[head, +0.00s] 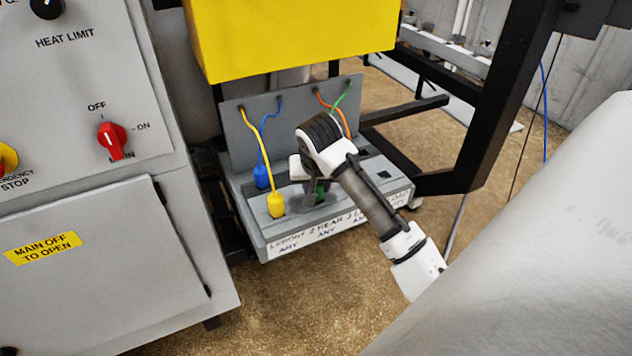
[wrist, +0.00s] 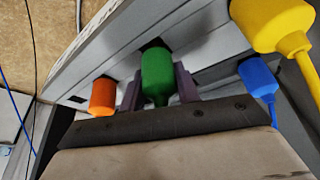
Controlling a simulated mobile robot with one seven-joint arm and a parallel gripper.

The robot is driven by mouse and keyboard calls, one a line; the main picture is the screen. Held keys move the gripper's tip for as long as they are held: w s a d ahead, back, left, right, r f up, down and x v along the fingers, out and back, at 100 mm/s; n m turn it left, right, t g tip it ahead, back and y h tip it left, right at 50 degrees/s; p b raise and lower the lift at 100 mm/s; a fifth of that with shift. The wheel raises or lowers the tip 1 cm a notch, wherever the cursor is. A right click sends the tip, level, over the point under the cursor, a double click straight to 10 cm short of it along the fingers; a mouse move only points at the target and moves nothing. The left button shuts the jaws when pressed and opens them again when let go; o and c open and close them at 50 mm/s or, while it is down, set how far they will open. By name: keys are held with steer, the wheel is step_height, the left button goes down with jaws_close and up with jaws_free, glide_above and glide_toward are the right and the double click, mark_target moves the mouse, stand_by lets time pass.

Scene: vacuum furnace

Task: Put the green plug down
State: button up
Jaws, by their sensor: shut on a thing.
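The green plug (wrist: 157,76) stands between the two fingers of my gripper (wrist: 158,88) in the wrist view, and the gripper is shut on it. Its far end is at a dark opening in the grey socket box (head: 255,225); I cannot tell how deep it sits. In the head view my gripper (head: 311,190) is low over the box, and only a bit of the green plug (head: 320,191) shows beside it. A green cord (head: 343,95) runs from the upright panel behind.
The yellow plug (head: 276,205) and blue plug (head: 262,177) stand in the box left of my gripper. The orange plug (wrist: 103,97) is close beside a finger in the wrist view. A yellow block (head: 290,35) overhangs the panel. A black frame (head: 495,110) stands at right.

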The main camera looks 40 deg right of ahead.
steer(key=shift+f, duration=0.1)
steer(key=shift+f+b, duration=0.25)
steer(key=shift+b, duration=0.05)
steer(key=o, duration=1)
steer(key=shift+r, duration=0.1)
steer(key=shift+c, duration=0.2)
steer(key=shift+r, duration=0.45)
steer(key=b+v, duration=0.2)
steer(key=v, duration=0.9)
steer(key=shift+s+r, duration=0.15)
steer(key=shift+r, duration=0.1)
steer(key=shift+a, duration=0.15)
